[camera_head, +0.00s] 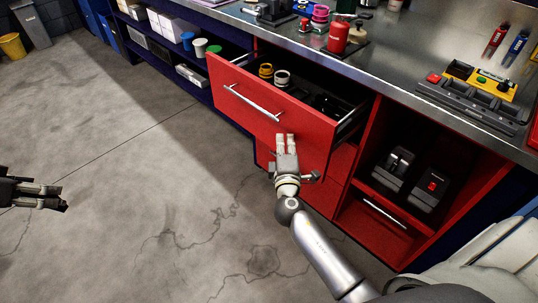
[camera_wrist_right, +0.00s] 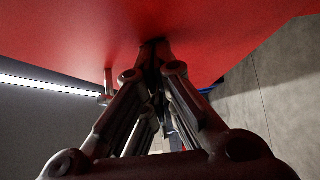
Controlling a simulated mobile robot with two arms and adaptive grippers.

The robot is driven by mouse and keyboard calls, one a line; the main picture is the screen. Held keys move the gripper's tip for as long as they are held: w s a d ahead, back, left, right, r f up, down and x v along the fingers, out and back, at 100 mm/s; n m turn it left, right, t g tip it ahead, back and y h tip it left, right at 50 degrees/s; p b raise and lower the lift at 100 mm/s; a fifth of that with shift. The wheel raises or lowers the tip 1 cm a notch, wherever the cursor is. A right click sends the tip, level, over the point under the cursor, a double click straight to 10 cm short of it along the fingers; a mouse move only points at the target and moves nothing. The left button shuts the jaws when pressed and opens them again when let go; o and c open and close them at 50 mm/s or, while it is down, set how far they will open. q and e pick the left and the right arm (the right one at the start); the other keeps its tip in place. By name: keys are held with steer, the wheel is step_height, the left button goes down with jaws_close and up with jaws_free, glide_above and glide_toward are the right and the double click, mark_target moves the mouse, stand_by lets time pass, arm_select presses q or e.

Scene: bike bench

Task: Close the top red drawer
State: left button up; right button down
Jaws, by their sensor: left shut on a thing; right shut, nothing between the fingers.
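The top red drawer (camera_head: 272,115) stands pulled out from the red cabinet in the head view. Its front has a silver bar handle (camera_head: 252,103), and cups and dark items lie inside. My right gripper (camera_head: 285,138) is shut and empty at the lower part of the drawer front, below and right of the handle. In the right wrist view its closed fingertips (camera_wrist_right: 155,48) meet or nearly meet the red surface (camera_wrist_right: 90,35); exact contact is unclear. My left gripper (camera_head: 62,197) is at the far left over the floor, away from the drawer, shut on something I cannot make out.
The steel worktop (camera_head: 390,60) above holds a red canister (camera_head: 338,38) and a tool tray (camera_head: 470,95). An open red compartment with dark devices (camera_head: 393,168) is right of the drawer. Blue shelving (camera_head: 140,40) stands at left. The floor (camera_head: 120,180) in front is clear.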

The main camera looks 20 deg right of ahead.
mark_target(328, 112)
arm_select(q)
step_height(328, 112, down, 4)
steer(key=b, duration=0.3)
steer(key=shift+r, duration=0.15)
arm_select(e)
steer(key=w+d, duration=0.2)
steer(key=d, duration=0.4)
steer(key=w+d, duration=0.2)
steer(key=d, duration=0.5)
steer(key=w+d, duration=0.3)
steer(key=d, duration=0.3)
steer(key=shift+d, duration=0.2)
arm_select(q)
steer(key=shift+b, duration=0.3)
arm_select(e)
steer(key=shift+w+d, duration=0.1)
steer(key=shift+d, duration=0.1)
arm_select(q)
steer(key=shift+s, duration=0.1)
arm_select(e)
steer(key=shift+d+r, duration=0.1)
arm_select(q)
steer(key=shift+a, duration=0.1)
arm_select(e)
steer(key=shift+d+r, duration=0.1)
steer(key=shift+r, duration=0.05)
